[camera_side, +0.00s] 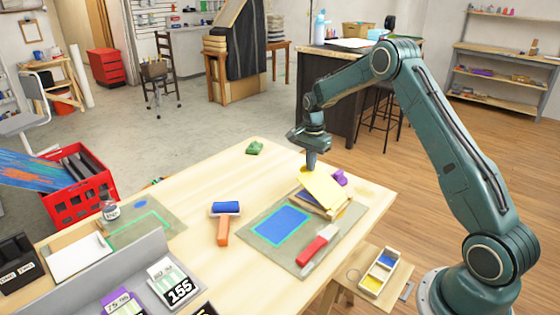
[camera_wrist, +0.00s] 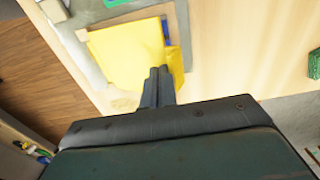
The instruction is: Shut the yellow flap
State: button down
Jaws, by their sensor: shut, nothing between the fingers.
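The yellow flap (camera_side: 322,187) is a flat panel on a shallow wooden box (camera_side: 338,212) at the far right part of the mat. In the side view it slants above the box, with a gap showing beneath part of it. My gripper (camera_side: 311,166) is shut and empty, pointing down at the flap's far edge. In the wrist view the flap (camera_wrist: 120,60) lies just ahead of the shut fingertips (camera_wrist: 158,72). The fingers overlap its lower right edge there; I cannot tell whether they touch it.
A grey-green mat (camera_side: 254,230) with a blue rectangle lies under the box. A red-handled tool (camera_side: 318,245) lies in front of it. A purple object (camera_side: 340,178) sits close behind. An orange-handled brush (camera_side: 224,222) and green block (camera_side: 254,147) lie left. Bare tabletop lies between them.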

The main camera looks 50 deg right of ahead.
aim_at(310, 174)
jog(key=shift+f, duration=3.65)
jog(key=shift+r, duration=3)
jog(key=shift+a+r, duration=0.1)
jog(key=shift+r, duration=0.15)
jog(key=s+a+r+n+t, duration=0.1)
jog(key=s+a+r+n, duration=0.4)
jog(key=r, duration=0.5)
jog(key=s+a+r+n+t, duration=0.25)
jog(key=s+a+r, duration=0.45)
jog(key=r, duration=0.4)
jog(key=s+a+r+n+t, duration=0.1)
jog(key=s+a+n, duration=0.4)
jog(key=s, duration=0.5)
jog(key=s+a+r+n+t, duration=0.1)
jog(key=s+a+n, duration=0.3)
jog(key=s, duration=0.7)
jog(key=shift+a+r+n, duration=0.25)
jog(key=shift+a+n, duration=0.15)
jog(key=shift+n, duration=0.35)
